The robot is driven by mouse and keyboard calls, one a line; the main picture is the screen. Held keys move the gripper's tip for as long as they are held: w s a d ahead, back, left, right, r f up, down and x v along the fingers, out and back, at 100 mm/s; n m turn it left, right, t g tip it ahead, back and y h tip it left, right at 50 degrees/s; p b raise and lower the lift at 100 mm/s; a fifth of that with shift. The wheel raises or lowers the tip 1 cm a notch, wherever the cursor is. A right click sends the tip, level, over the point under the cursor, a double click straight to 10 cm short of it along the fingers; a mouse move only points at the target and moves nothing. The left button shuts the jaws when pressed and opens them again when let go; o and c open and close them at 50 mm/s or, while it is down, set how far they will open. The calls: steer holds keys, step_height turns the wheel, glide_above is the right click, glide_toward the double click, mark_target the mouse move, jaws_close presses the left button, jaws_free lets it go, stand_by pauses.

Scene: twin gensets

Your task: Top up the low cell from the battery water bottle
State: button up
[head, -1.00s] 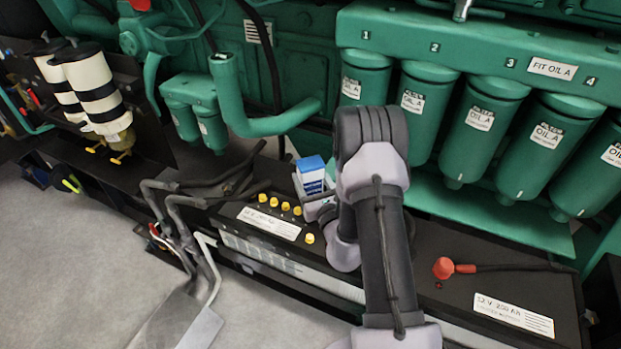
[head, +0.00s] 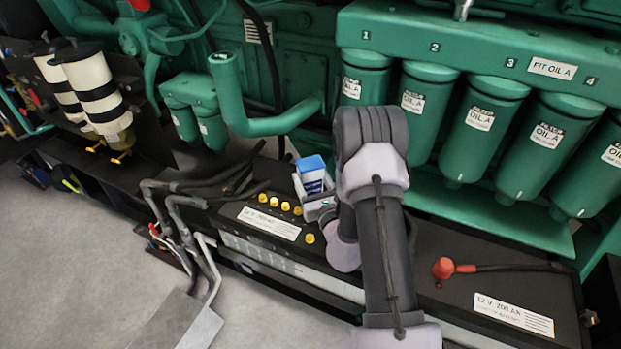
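The battery water bottle (head: 313,182) is white with a blue cap or top and a blue label. It is nearly upright, above the rear part of the left battery (head: 225,208). My gripper (head: 318,206) is around its lower part and appears shut on it; my own arm partly covers the fingers. The bottle's bottom is hidden. The black battery has a row of yellow cell caps (head: 274,202). One yellow cap (head: 310,238) sits apart from that row, near the front edge. The cell opening is not visible; my gripper and arm hide the right end of the row.
A second battery (head: 515,290) with a red terminal cover (head: 443,268) lies to the right. Green oil filters (head: 480,130) hang close behind my arm. Thick dark cables (head: 185,215) run at the battery's left end. Open grey floor is at lower left.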

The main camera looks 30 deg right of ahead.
mark_target(313, 172)
stand_by(0.6)
step_height(313, 172, up, 4)
steer(key=p, duration=0.3)
steer(key=shift+r+p, duration=0.15)
steer(key=shift+p, duration=0.2)
steer(key=s+a+b, duration=0.2)
steer(key=s+a, duration=0.6)
steer(key=a, duration=0.2)
steer(key=shift+r, duration=0.15)
steer(key=shift+a, duration=0.15)
